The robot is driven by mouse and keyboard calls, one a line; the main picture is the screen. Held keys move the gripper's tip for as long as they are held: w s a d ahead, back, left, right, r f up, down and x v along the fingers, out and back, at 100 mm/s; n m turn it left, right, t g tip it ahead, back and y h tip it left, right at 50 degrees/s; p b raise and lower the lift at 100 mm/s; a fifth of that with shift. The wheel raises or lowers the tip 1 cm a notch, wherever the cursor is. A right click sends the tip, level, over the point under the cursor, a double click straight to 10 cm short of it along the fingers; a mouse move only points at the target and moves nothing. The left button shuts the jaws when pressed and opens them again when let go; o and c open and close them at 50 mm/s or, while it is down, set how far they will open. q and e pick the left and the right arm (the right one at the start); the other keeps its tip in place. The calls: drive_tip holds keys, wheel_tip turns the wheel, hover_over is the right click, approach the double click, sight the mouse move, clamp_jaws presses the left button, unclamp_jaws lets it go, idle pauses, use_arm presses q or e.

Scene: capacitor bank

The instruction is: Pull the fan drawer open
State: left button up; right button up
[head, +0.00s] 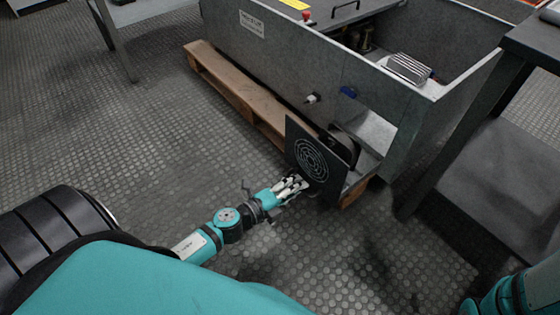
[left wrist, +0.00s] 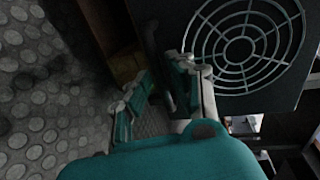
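The fan drawer (head: 312,163) has a dark square front with a round ringed grille. It stands out from the lower right end of the grey metal cabinet, with its dark fan body (head: 345,145) showing behind the front. In the left wrist view the grille (left wrist: 248,45) fills the upper right. My left gripper (head: 296,186) is at the drawer front's lower left edge. In the left wrist view its two fingers (left wrist: 170,88) are apart, with a dark handle bar (left wrist: 156,65) seen between them; contact is unclear. My right gripper is out of view.
The grey cabinet (head: 300,60) rests on a wooden pallet (head: 240,95). A blue part (head: 348,92) and a pale knob (head: 311,99) are on its side. A dark table (head: 520,50) stands at right. The studded floor (head: 160,130) at left is clear.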

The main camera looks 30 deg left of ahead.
use_arm(q)
drive_tip(key=v, duration=1)
drive_tip(key=shift+s, duration=0.3)
drive_tip(key=shift+r, duration=0.1)
